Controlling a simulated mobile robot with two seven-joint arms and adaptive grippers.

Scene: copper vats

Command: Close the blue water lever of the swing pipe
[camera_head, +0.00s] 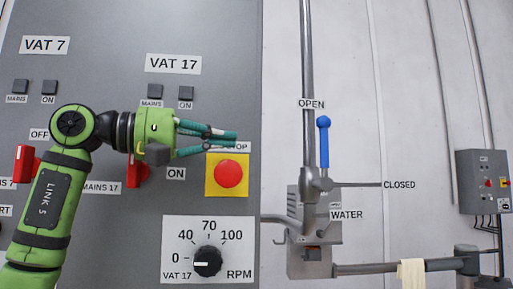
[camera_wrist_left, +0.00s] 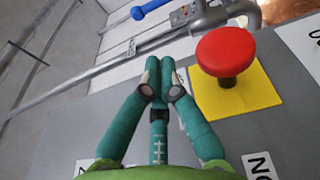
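The blue water lever (camera_head: 323,148) stands upright on the swing pipe, its round tip up beside the OPEN label (camera_head: 311,104). The CLOSED label (camera_head: 399,184) is to the right of its pivot, at the end of a thin grey rod. The blue lever also shows at the top of the left wrist view (camera_wrist_left: 150,8). My left gripper (camera_head: 236,137) is left of the lever, in front of the grey panel and well apart from it. Its green fingers point right and their tips come together, with nothing between them, as the left wrist view (camera_wrist_left: 160,62) also shows. My right gripper is not in view.
A red stop button (camera_head: 228,173) on a yellow plate is just below my left fingertips. The grey panel (camera_head: 130,225) carries red switches and an RPM knob (camera_head: 207,261). A pipe with a pale cloth (camera_head: 411,273) crosses the lower right. The wall between panel and lever is clear.

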